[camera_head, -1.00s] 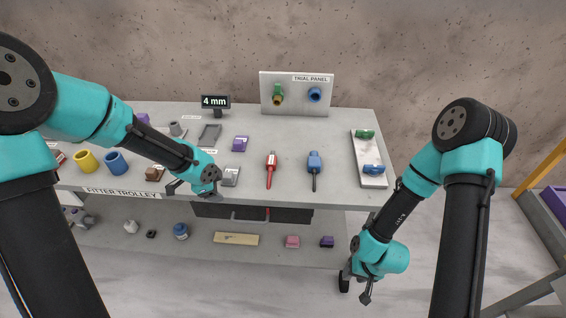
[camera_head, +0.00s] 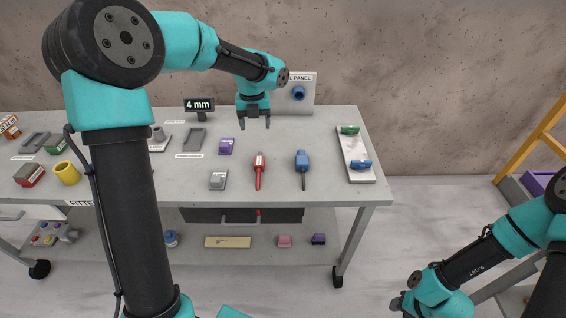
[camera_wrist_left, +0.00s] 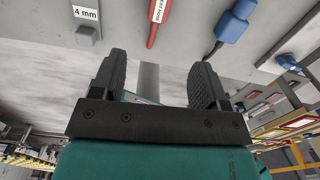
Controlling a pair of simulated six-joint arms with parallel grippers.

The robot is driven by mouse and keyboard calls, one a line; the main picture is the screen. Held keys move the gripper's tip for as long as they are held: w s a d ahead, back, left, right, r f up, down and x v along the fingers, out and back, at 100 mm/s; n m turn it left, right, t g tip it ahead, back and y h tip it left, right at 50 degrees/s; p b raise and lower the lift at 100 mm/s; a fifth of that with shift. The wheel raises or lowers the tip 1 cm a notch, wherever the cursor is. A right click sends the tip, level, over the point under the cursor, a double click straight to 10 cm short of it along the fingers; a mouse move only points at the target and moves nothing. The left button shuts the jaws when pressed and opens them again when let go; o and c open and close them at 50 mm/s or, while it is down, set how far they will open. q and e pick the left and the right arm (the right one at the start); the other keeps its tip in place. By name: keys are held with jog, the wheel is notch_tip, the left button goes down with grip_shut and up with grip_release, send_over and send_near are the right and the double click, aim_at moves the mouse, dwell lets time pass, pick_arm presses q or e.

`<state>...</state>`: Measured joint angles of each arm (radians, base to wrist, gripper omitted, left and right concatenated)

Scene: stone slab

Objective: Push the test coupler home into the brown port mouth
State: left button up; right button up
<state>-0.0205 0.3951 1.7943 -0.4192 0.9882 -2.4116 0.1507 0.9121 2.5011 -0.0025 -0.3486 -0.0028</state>
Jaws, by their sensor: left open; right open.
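The trial panel (camera_head: 307,108) stands at the back of the bench with a blue port (camera_head: 298,93) showing. The port with the brown mouth is hidden behind my left arm. My right gripper (camera_head: 400,303) is low, off the bench at the bottom right, partly cut off.
A white tray (camera_head: 362,174) holds a green coupler (camera_head: 349,130) and a blue coupler (camera_head: 361,164). A 4 mm sign (camera_head: 199,105), a purple block (camera_head: 226,146) and a grey block (camera_head: 218,180) stand on the bench.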

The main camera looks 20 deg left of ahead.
pick_arm(q)
jog(key=shift+w+d+r+m, duration=0.2)
jog(key=shift+w+r+m, duration=0.05)
jog(key=shift+r+m, duration=0.15)
jog(key=shift+f, duration=0.1)
send_near(259, 160)
jog(key=f, duration=0.5)
jog(key=shift+w+d+f, duration=0.1)
jog(key=shift+w+d, duration=0.1)
jog(key=shift+s+a+f, duration=0.15)
jog(key=shift+f, duration=2.45)
